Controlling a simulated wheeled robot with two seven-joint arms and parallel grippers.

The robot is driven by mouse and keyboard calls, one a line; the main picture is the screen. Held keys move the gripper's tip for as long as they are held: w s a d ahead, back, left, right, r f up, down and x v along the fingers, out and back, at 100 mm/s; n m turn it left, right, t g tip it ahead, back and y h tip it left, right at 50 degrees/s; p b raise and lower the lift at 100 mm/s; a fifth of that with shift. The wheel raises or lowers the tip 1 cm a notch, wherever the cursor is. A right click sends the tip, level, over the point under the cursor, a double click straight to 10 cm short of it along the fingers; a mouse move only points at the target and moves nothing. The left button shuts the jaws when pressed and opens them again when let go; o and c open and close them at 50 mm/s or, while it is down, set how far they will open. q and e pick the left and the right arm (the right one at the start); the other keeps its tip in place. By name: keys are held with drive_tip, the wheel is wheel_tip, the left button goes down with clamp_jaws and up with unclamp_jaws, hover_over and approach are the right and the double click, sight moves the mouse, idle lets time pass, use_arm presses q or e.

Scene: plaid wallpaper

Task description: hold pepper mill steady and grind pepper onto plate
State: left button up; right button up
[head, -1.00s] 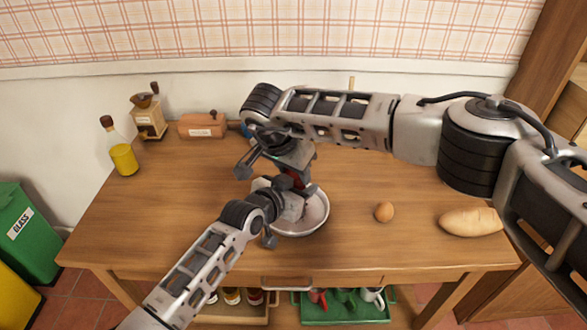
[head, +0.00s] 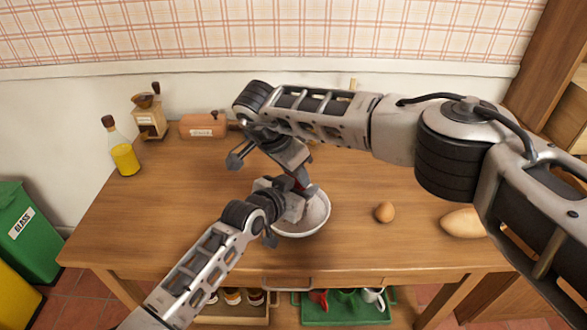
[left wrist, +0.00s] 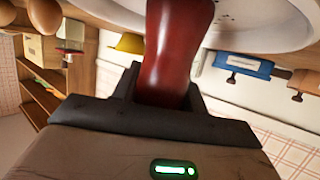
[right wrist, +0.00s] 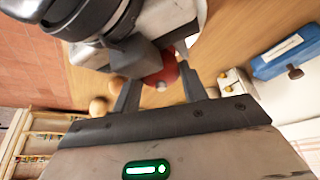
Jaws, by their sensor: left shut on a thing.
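The red pepper mill (head: 301,184) is over the white plate (head: 318,226), mostly hidden by my grippers in the head view. My left gripper (head: 300,203) is shut on the mill; its glossy red body (left wrist: 173,50) stands between the fingers in the left wrist view. A few dark specks show on the plate (left wrist: 262,38) there. My right gripper (head: 303,177) is tilted just above the mill. In the right wrist view its fingers are spread, with the mill's red top (right wrist: 158,80) between or just beyond them and gaps at the sides.
A brown egg (head: 384,212) and a potato-like loaf (head: 461,222) lie to the right on the wooden table (head: 370,255). The table's front left is clear.

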drive_tip(key=o, duration=0.3)
drive_tip(key=shift+o, duration=0.2)
drive_tip(key=v, duration=1.2)
drive_tip(key=shift+o, duration=0.2)
